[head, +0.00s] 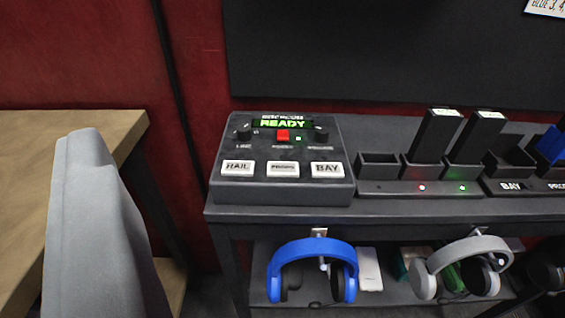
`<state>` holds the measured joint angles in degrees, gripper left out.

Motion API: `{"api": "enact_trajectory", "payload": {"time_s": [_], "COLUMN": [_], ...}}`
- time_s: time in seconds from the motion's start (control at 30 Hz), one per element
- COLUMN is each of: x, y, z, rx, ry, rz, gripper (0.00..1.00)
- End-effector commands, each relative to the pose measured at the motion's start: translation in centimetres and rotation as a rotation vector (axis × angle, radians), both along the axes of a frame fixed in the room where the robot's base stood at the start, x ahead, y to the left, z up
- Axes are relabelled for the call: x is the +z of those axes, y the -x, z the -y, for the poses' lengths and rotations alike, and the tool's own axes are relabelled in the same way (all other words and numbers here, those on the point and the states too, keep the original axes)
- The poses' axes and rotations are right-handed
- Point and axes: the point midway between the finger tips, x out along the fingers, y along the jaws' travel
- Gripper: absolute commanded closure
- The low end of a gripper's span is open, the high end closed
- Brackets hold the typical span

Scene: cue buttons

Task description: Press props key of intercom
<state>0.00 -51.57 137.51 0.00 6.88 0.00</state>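The intercom (283,190) is a dark sloped box on the dark table in the head view, left of centre. Its lit green display (282,124) reads READY. Three white keys sit in a row low on its face: RAIL (237,168) at left, a middle key (283,169) with small blurred lettering that looks like PROPS, and BAY (327,169) at right. Above them are a red button (282,136), a small green light (298,138) and a black knob on each side. My gripper is not in view, and nothing covers the keys.
A charging rack (380,188) with upright black devices stands right of the intercom. Blue headphones (312,248) and grey headphones (463,249) hang below the table's front edge. A grey rounded shape (95,235), perhaps a chair back, stands before a wooden table (60,125) at left.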

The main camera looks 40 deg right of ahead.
Motion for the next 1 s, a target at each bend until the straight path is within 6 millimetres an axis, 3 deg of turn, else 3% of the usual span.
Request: {"api": "enact_trajectory", "payload": {"time_s": [0.07,0.3,1.0], "x": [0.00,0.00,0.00], "y": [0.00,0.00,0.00], "z": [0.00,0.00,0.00], "rx": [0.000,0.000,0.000], "ry": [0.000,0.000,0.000], "rz": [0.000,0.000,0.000], "gripper": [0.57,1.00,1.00]}}
